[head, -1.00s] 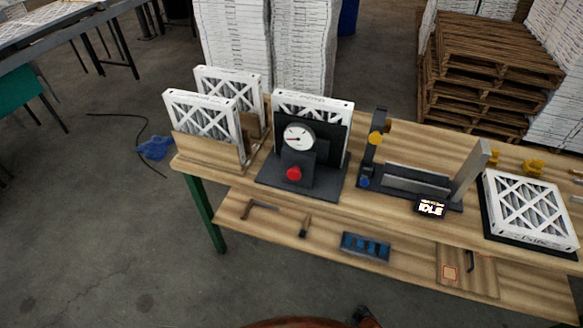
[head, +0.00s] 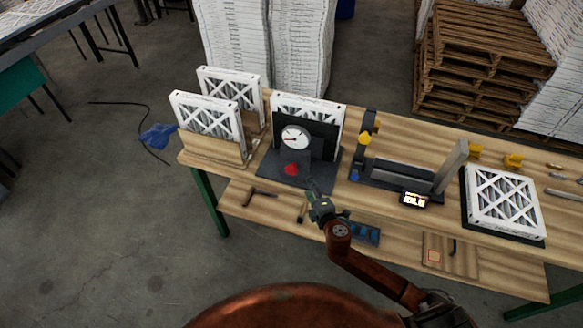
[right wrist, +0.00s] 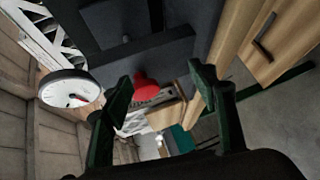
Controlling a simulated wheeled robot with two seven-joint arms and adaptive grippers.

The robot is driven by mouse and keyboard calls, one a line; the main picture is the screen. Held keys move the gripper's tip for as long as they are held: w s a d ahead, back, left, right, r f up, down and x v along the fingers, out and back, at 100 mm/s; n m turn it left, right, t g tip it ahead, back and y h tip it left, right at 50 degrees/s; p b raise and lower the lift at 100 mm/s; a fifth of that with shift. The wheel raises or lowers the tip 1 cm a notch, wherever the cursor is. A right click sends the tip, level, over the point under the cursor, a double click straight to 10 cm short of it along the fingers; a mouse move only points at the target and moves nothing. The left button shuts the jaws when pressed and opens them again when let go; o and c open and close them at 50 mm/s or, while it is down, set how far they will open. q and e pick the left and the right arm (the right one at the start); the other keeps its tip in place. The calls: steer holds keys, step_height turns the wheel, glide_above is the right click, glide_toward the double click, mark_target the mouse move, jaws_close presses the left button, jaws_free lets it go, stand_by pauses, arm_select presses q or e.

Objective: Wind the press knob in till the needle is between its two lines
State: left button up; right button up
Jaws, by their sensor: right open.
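The black press (head: 310,150) stands on the bench with a boxed filter (head: 318,108) upright in it. Its red knob (head: 291,169) is on the front, below the round white gauge (head: 295,138). The gauge also shows in the right wrist view (right wrist: 70,91), but its lines are too small to read. My right gripper (head: 314,190) is just in front of the press, right of the knob. In the right wrist view my right gripper (right wrist: 157,85) is open, and the red knob (right wrist: 146,88) shows between its fingers, apart from them. My left gripper is out of view.
Two boxed filters (head: 209,120) stand in a wooden rack to the left. A grey fixture with a small display (head: 414,199) is to the right, beside a filter lying flat (head: 502,201). A lower shelf (head: 266,201) holds tools and a blue tray (head: 365,232).

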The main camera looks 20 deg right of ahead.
mark_target(292, 172)
steer(key=w+a+n, duration=0.1)
steer(key=w, duration=0.1)
steer(key=w+a+r+n+y, duration=0.1)
steer(key=w+a, duration=0.1)
steer(key=w, duration=0.1)
steer(key=w+a+n+y, duration=0.1)
steer(key=w, duration=0.1)
steer(key=shift+w+a+r+n, duration=0.3)
steer(key=shift+r, duration=0.05)
steer(key=shift+w+f, duration=0.1)
steer(key=shift+w, duration=0.45)
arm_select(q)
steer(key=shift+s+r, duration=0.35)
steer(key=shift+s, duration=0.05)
arm_select(e)
steer(key=shift+c, duration=0.7)
